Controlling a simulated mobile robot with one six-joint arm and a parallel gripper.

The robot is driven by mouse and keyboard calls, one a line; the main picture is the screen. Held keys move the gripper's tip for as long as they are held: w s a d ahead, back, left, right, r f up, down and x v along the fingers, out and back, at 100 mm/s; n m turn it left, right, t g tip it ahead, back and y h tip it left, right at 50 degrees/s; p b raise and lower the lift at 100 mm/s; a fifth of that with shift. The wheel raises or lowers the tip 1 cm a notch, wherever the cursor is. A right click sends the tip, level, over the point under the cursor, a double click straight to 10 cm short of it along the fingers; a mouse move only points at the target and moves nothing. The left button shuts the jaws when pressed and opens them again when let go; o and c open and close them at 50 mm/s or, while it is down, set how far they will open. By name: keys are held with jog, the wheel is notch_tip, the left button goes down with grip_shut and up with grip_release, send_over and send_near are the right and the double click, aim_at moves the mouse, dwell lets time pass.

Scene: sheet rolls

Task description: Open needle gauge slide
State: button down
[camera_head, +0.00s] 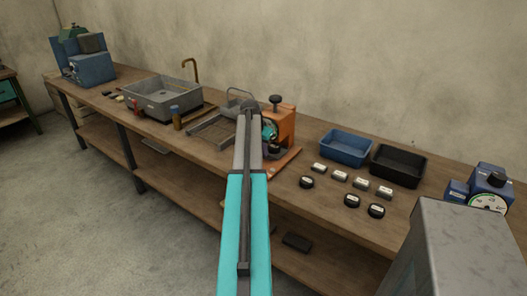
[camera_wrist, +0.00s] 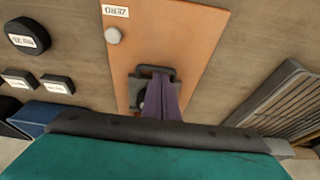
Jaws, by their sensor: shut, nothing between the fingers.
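An orange device (camera_head: 286,122) with a black knob on top stands on an orange base plate on the bench, partly hidden behind my arm in the head view. In the wrist view the orange plate (camera_wrist: 190,40) carries a "ZERO" label, a small pale button and a dark bracket with a handle (camera_wrist: 152,70). I cannot tell for sure whether this handle is the gauge slide. My gripper (camera_wrist: 162,80) shows as purple fingers, shut and empty, overlapping the handle; contact is unclear.
Blue (camera_head: 345,147) and black (camera_head: 399,165) bins stand right of the device, with several small labelled blocks and round pucks in front. A blue dial gauge (camera_head: 487,202) is at far right. A grey sink (camera_head: 162,97) and a wire rack (camera_head: 212,132) lie left.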

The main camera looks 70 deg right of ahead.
jog(key=w+a, duration=0.1)
jog(key=a, duration=0.5)
jog(key=w+a, duration=0.1)
jog(key=a, duration=0.3)
jog(key=shift+w+a, duration=0.1)
jog(key=shift+w, duration=0.25)
jog(key=shift+r, duration=0.15)
jog(key=p+v, duration=0.6)
jog(key=v, duration=0.3)
jog(key=shift+a+r, duration=0.2)
jog(key=shift+r, duration=0.15)
dwell(0.4)
